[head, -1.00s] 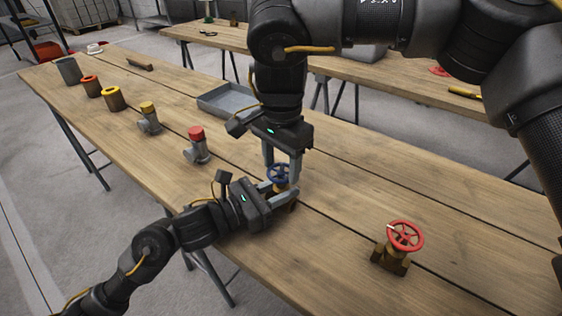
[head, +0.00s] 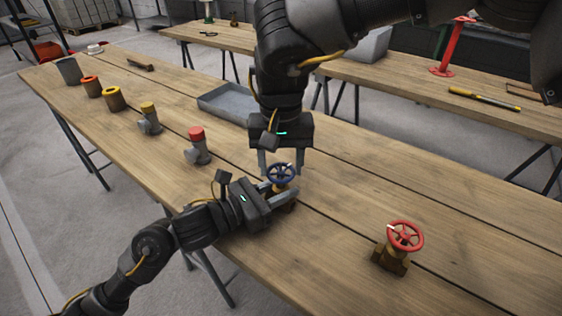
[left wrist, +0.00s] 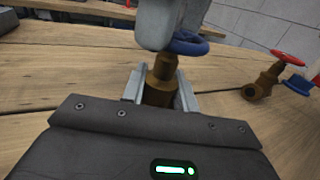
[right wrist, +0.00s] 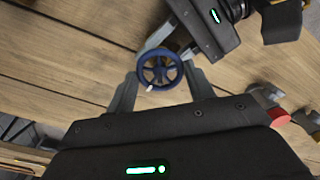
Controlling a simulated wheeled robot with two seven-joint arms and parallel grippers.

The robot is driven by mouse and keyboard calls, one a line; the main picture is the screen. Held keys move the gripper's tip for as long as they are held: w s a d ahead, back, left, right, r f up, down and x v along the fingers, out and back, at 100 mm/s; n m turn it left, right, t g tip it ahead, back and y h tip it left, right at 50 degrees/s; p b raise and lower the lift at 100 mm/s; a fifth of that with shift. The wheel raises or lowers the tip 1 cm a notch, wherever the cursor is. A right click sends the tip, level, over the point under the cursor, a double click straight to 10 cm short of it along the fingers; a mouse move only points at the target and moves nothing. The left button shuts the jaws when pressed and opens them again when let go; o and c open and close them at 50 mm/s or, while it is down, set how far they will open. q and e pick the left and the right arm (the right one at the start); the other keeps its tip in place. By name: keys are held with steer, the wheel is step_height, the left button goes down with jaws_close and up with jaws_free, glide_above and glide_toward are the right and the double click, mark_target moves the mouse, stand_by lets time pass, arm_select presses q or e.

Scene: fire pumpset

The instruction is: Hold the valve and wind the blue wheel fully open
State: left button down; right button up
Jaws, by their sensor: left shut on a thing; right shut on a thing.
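The brass valve with the blue wheel stands on the wooden table. Its body (left wrist: 161,82) shows in the left wrist view between the fingers of my left gripper (left wrist: 160,90), which is shut on it. The blue wheel (head: 281,174) sits on top and shows nearly face-on in the right wrist view (right wrist: 160,69). My right gripper (head: 281,164) reaches down from above and is shut on the blue wheel, one finger on either side of the rim. A small pale mark (right wrist: 150,88) shows at the wheel's rim. The valve's base is partly hidden by my left gripper.
A valve with a red wheel (head: 405,236) stands to the right on the same table. A fitting with a red cap (head: 197,146), one with a yellow cap (head: 149,118) and a grey tray (head: 228,102) stand to the left and behind.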

arm_select(q)
steer(key=shift+s+d, duration=0.1)
arm_select(e)
steer(key=shift+n, duration=0.4)
steer(key=o, duration=1)
step_height(320, 180, up, 12)
steer(key=shift+r, duration=0.1)
arm_select(q)
steer(key=c, duration=1)
jaws_free()
